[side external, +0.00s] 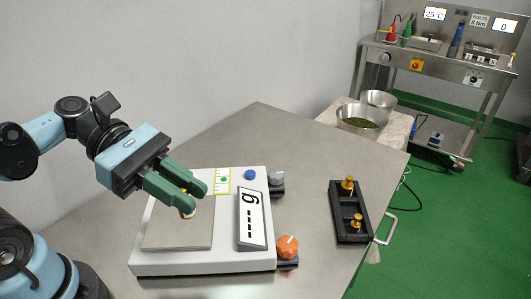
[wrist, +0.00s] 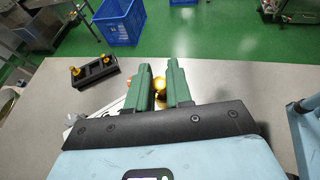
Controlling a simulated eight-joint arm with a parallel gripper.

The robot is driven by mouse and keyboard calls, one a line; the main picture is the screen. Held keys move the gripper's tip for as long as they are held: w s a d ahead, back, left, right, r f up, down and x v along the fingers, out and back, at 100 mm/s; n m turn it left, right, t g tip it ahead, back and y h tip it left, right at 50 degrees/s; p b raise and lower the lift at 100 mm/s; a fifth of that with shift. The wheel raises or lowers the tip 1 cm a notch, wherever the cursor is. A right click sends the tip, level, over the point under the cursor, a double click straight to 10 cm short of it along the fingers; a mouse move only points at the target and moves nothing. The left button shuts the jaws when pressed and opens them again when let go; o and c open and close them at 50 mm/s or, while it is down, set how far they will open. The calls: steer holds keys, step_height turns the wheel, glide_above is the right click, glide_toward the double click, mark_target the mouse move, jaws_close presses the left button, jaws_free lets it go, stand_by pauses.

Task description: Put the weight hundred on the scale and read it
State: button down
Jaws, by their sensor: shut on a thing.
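The scale's tilted display (side external: 252,218) shows dashes and a "g". In the wrist view the scale is mostly hidden behind my gripper.
A black weight holder (side external: 338,205) with two brass weights stands to the right on the steel table (side external: 300,150). An orange knob (side external: 287,246) and a blue button (side external: 250,174) are by the scale. Metal bowls (side external: 361,118) stand beyond.

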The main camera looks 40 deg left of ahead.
steer(key=shift+w+a+f, duration=1.15)
steer(key=shift+w+a, duration=0.1)
steer(key=shift+a, duration=0.2)
steer(key=shift+w+a+f, duration=1.15)
steer(key=shift+w+a, duration=0.1)
steer(key=shift+a, duration=0.15)
steer(key=shift+w+a+f, duration=1.15)
steer(key=shift+w+a, duration=0.1)
steer(key=shift+a, duration=0.2)
steer(key=shift+f, duration=2.05)
steer(key=c, duration=1)
jaws_free()
steer(key=shift+c, duration=0.2)
steer(key=shift+a, duration=0.1)
